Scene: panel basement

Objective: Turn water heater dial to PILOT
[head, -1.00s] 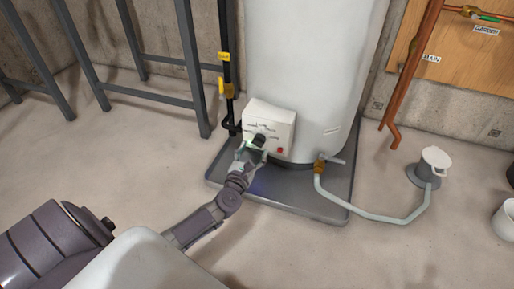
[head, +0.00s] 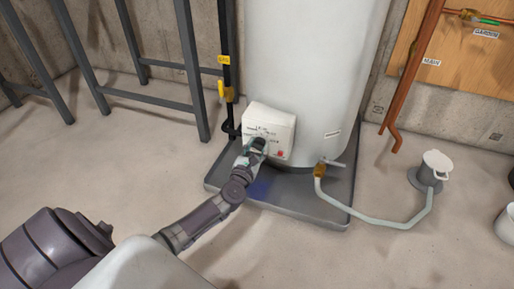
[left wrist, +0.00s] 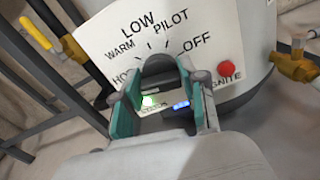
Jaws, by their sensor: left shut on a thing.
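The water heater (head: 315,60) is a tall white tank with a white control box (head: 283,121) low on its front. In the left wrist view the box's panel (left wrist: 112,38) reads LOW, WARM, PILOT and OFF around the dial, with HOT and IGNITE partly covered. My left gripper (head: 259,143) is at the front of the box. The left wrist view shows its green-padded fingers (left wrist: 160,88) on both sides of the dark dial (left wrist: 158,66), shut on it. The dial's pointer is hidden, so its setting cannot be told.
A red button (left wrist: 230,69) is right of the dial. A black gas pipe with a yellow valve (head: 226,90) stands left of the tank. A grey pan (head: 300,195) lies under the tank. A brass drain valve (head: 320,170) with a pale hose is at right. A grey metal frame (head: 189,65) stands left.

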